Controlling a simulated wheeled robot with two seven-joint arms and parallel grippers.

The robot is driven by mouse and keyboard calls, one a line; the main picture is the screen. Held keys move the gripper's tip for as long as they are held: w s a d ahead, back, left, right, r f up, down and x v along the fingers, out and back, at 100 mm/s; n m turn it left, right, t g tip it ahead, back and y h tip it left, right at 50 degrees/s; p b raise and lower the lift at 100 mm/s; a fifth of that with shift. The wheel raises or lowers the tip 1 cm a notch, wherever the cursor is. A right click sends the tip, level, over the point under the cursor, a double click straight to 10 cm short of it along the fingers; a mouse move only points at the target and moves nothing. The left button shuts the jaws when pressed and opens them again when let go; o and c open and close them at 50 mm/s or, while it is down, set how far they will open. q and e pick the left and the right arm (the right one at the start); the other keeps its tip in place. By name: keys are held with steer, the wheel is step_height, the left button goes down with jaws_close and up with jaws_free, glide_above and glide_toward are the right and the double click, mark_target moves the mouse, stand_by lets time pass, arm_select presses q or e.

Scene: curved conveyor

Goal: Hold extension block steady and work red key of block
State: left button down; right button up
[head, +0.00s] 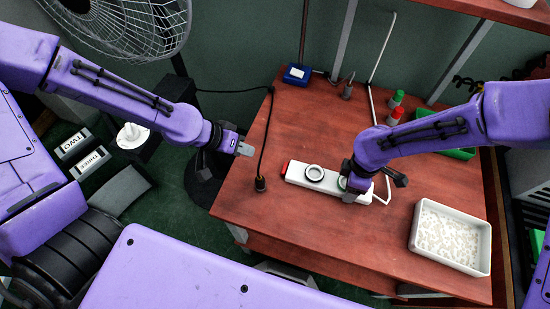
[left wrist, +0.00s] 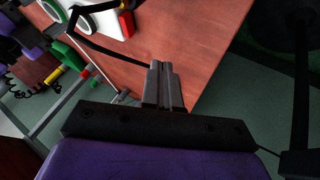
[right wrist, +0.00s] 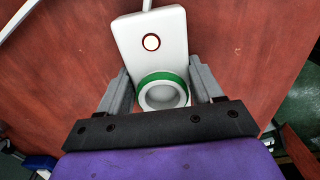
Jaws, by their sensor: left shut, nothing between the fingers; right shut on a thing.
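In the left wrist view the red key (left wrist: 127,22) shows at the block's near end. My right gripper (head: 357,184) is shut on the block's right part. In the right wrist view its fingers (right wrist: 165,88) sit on both sides of the block (right wrist: 150,50), by the green-ringed socket (right wrist: 162,92). My left gripper (head: 244,149) is shut and empty, left of the block near the table's left edge. Its closed fingers (left wrist: 163,85) show in the left wrist view.
A black plug with cord (head: 260,184) stands on the table between my left gripper and the block. A white tray (head: 451,237) is at the right. Red and green bottles (head: 395,106) and a blue box (head: 297,74) stand at the back. A fan (head: 125,25) is at upper left.

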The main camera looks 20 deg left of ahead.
mark_target(275, 166)
arm_select(q)
steer(key=x, duration=0.7)
steer(key=shift+f, duration=0.2)
steer(key=d, duration=0.3)
steer(key=shift+d, duration=0.3)
steer(key=shift+w+d, duration=0.1)
steer(key=shift+d, duration=0.3)
arm_select(e)
steer(key=shift+d, duration=0.1)
arm_select(q)
steer(key=shift+a, duration=0.1)
